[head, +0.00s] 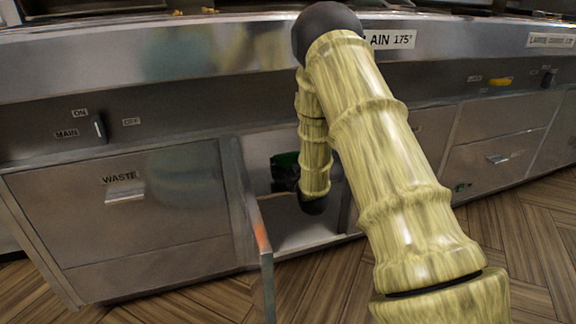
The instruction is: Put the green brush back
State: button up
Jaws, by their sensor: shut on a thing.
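The green brush (287,159) shows only as a small dark green patch in the head view, inside the open cabinet bay at the middle of the range front. My gripper (280,174) is a dark shape right beside it, at the end of my arm, and is shut on the brush. My arm hides most of the brush, and its bristles and handle cannot be told apart. Whether the brush touches any part of the bay cannot be seen.
A cabinet door (240,185) stands swung open toward me, just left of my gripper. The bay's pale floor (300,237) is partly bare. A closed "WASTE" drawer (70,205) is at left, more closed drawers (500,155) at right. The wooden floor is clear in front.

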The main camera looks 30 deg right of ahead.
jog(key=shift+f, duration=0.15)
jog(key=o, duration=1.1)
jog(key=shift+s+r, duration=0.2)
jog(key=shift+s, duration=0.1)
jog(key=p+v, duration=0.6)
jog(key=v, duration=0.5)
jog(key=shift+s+a, duration=0.2)
